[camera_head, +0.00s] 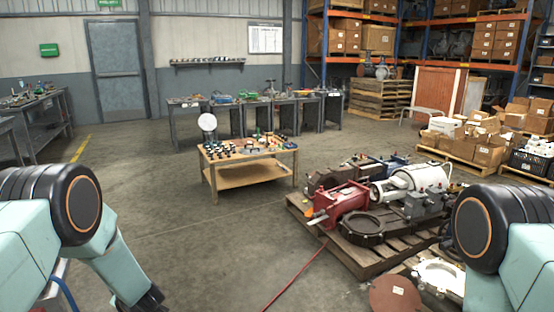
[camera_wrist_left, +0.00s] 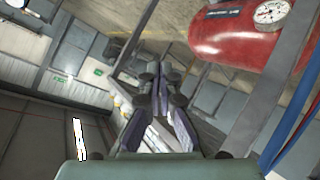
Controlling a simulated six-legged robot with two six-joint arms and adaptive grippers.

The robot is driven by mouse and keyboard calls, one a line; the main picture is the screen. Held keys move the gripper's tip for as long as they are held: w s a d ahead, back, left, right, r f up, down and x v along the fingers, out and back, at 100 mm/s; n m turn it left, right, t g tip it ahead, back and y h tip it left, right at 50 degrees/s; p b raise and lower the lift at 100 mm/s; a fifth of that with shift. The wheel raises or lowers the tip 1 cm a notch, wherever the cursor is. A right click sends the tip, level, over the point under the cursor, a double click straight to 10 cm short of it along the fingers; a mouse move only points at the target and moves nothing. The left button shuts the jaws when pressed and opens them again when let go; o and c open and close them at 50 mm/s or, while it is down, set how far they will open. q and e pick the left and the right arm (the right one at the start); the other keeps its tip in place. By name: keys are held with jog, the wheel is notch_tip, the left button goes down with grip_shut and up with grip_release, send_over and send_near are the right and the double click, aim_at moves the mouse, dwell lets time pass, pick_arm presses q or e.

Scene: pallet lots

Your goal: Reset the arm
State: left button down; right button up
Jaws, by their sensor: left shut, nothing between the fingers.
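My left arm comes in from the left in the head view and hangs down at the lower left. Its dark left gripper (camera_head: 150,300) is at the bottom edge, partly cut off. In the wrist view the left gripper (camera_wrist_left: 160,74) shows its dark fingers drawn together with nothing between them. My right arm's teal and black links show at the lower right of the head view. The right gripper is outside the frames.
A wooden pallet (camera_head: 355,262) with red and white machine parts stands right of centre. A small wooden table (camera_head: 249,178) with small parts stands mid-floor. A red tank (camera_wrist_left: 240,38) with a gauge appears in the wrist view. Clear floor lies centre left.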

pick_arm(q)
jog(key=s+d+f+m+g+h, duration=0.1)
jog(key=s+d+f+m+h, duration=0.1)
jog(key=s+d+f+m, duration=0.3)
jog(key=s+d+f+m+g+h, duration=0.1)
jog(key=s+d+f+m+h, duration=0.15)
jog(key=s, duration=0.45)
jog(key=s+d+f+m+h, duration=0.1)
jog(key=s+d+f+m, duration=0.3)
jog(key=s, duration=0.3)
jog(key=s+d+r+m+g+h, duration=0.1)
jog(key=s+d, duration=0.3)
jog(key=s, duration=0.7)
jog(key=s+d+r+m+g+h, duration=0.1)
jog(key=s+d+m+g, duration=0.3)
jog(key=s, duration=0.8)
jog(key=shift+d+r+g+h, duration=0.15)
jog(key=shift+d+g+h, duration=0.15)
jog(key=shift+d+h, duration=0.45)
jog(key=shift+s, duration=0.15)
